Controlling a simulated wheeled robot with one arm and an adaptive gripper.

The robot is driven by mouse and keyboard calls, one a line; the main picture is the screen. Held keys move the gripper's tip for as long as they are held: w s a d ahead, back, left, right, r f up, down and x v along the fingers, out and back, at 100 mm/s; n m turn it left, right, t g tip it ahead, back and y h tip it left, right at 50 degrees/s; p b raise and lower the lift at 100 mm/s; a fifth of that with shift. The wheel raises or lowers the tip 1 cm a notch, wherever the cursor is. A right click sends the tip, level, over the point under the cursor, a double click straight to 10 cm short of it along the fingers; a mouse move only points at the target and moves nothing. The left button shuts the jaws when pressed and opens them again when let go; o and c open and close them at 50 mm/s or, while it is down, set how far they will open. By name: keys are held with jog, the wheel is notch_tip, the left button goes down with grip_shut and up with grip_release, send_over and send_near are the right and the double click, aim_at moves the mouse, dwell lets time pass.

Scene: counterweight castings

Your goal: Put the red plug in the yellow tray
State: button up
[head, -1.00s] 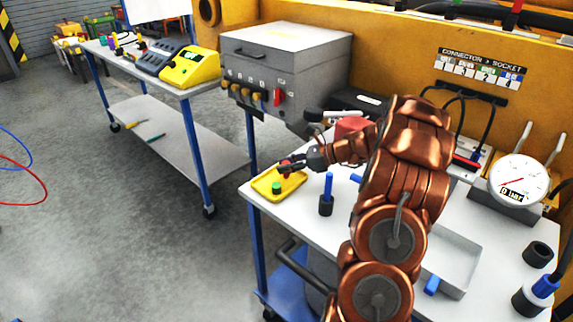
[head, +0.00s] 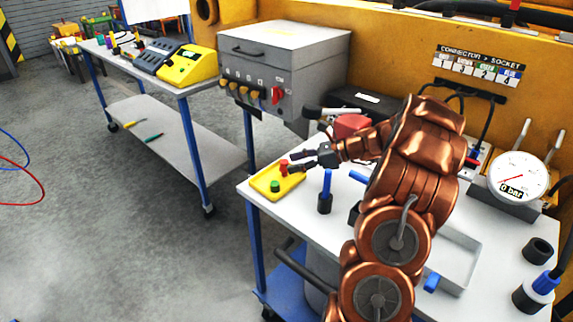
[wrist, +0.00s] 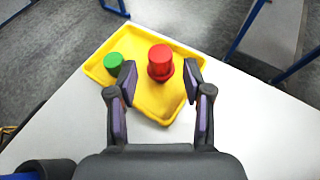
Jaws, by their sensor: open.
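The red plug (wrist: 160,62) stands upright in the yellow tray (wrist: 158,106), to the right of a green plug (wrist: 113,62) in the wrist view. In the head view the red plug (head: 284,167) also shows in the yellow tray (head: 266,182) at the table's left corner, with the green plug (head: 275,186) in front. My gripper (wrist: 158,75) is open, its fingertips spread on either side of the red plug with gaps visible. In the head view my gripper (head: 297,163) is just right of the plug.
A blue plug in a dark base (head: 325,192) stands on the table right of the tray. A grey tray (head: 455,259), a pressure gauge (head: 518,177) and a dark ring (head: 538,250) are further right. A grey control box (head: 277,75) is behind.

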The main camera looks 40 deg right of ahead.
jog(key=s+d+b, duration=0.1)
jog(key=s+d, duration=0.5)
jog(key=d, duration=0.1)
jog(key=shift+s, duration=0.3)
jog(key=s+a+r+n+g+p, duration=0.1)
jog(key=s+a+r+n+g, duration=0.2)
jog(key=a, duration=0.6)
jog(key=a+r+n+g+h, duration=0.15)
jog(key=a+n, duration=0.35)
jog(key=a, duration=0.5)
jog(key=s+a+r+n+g+p, duration=0.15)
jog(key=a+n+g, duration=0.25)
jog(key=a, duration=0.5)
jog(key=s+a+r+n+g+h+p, duration=0.1)
jog(key=s+a+n+h, duration=0.1)
jog(key=s+a+n, duration=0.3)
jog(key=s+a+r+n+g+h, duration=0.1)
jog(key=s+a+n+g+h, duration=0.15)
jog(key=s, duration=0.55)
jog(key=s+d+n+t+h+p, duration=0.1)
jog(key=s+n+h, duration=0.3)
jog(key=s+n, duration=0.3)
jog(key=s, duration=0.4)
jog(key=shift+s+f+p, duration=0.2)
jog(key=shift+f+p, duration=0.15)
jog(key=shift+f, duration=0.05)
